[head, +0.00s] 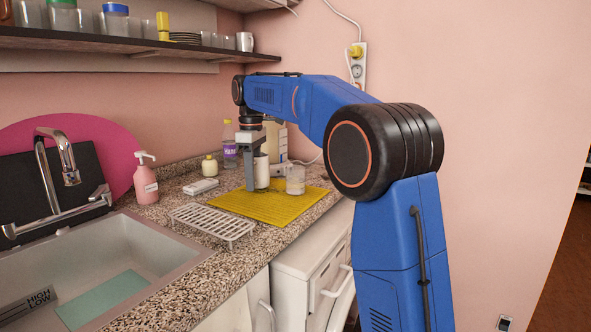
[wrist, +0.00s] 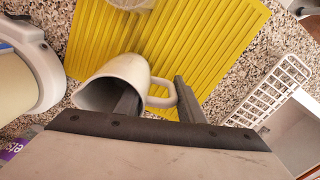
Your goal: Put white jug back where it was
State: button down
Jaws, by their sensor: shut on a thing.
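The white jug (head: 262,173) is upright at the back part of the yellow ribbed mat (head: 262,208); I cannot tell whether it touches the mat or hangs just above it. My gripper (head: 255,176) points down and is shut on the jug. In the wrist view, one finger of my gripper (wrist: 155,100) is inside the mouth of the jug (wrist: 112,80). The other finger is outside, by the handle. The jug's base is hidden in the wrist view.
A clear glass (head: 296,180) stands close right of the jug. A white appliance (head: 279,146) and a purple-labelled bottle (head: 229,145) are behind. A white rack (head: 212,221) lies in front-left, by the sink (head: 185,245). The mat's front is clear.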

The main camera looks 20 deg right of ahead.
jog(key=s+a+r+m, duration=0.4)
jog(key=s+a+r, duration=0.4)
jog(key=r, duration=0.1)
jog(key=shift+w+f, duration=0.15)
jog(key=shift+f, duration=4.9)
jog(key=shift+f, duration=0.1)
jog(key=c, duration=1.2)
grip_release()
